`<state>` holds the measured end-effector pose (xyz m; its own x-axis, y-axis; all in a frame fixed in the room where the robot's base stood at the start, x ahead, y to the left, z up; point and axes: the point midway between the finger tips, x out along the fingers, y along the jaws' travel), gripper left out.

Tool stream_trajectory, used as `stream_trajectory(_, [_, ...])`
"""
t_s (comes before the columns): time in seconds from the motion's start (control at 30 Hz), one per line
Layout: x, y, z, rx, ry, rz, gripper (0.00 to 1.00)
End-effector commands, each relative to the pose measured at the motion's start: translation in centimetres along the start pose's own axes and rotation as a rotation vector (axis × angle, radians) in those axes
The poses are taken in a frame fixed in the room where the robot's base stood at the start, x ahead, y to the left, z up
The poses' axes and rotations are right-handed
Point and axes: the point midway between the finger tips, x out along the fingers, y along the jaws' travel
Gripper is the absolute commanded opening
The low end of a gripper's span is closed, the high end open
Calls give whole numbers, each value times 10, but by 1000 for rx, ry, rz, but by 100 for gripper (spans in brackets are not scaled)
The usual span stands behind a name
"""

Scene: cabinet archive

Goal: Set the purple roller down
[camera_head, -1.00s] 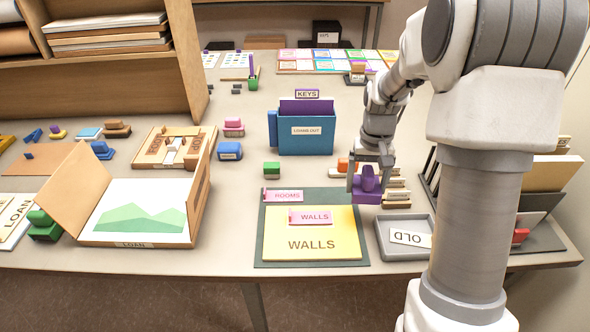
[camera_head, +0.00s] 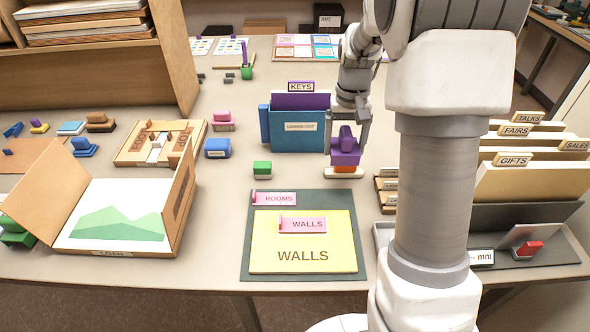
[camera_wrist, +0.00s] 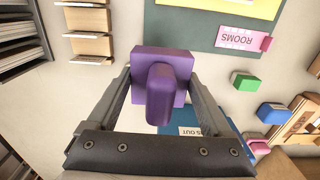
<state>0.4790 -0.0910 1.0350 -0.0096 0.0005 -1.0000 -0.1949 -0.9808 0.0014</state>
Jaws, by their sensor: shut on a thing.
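The purple roller (camera_head: 345,150) has a wide block base and a rounded handle on top. My gripper (camera_head: 348,140) is shut on it, one finger on each side. In the wrist view the purple roller (camera_wrist: 161,85) fills the space between my fingers (camera_wrist: 160,95). In the head view it appears directly over or in front of an orange block with a pale base (camera_head: 344,171); I cannot tell whether they touch. In the wrist view that orange block is hidden.
A blue box with a purple KEYS folder (camera_head: 298,130) stands just left of my gripper. A green block (camera_head: 262,168) lies nearer the front. The dark mat (camera_head: 345,200) carries a yellow WALLS folder. Wooden card holders (camera_head: 386,190) stand to the right. Bare table lies between the green and orange blocks.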

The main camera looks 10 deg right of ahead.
Motion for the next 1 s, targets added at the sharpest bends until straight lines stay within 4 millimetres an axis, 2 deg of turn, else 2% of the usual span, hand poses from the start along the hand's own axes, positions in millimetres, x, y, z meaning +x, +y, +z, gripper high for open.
stream_trajectory(0.17, [17,-26,-12,-6,-3,0,32])
stream_trajectory(0.4, [49,-75,-37,-6,-2,0,32])
stream_trajectory(0.53, [62,-94,-46,-3,-1,0,32])
stream_trajectory(0.77, [73,-104,-52,0,-2,0,32])
stream_trajectory(1.0, [105,-104,-51,1,-3,0,32])
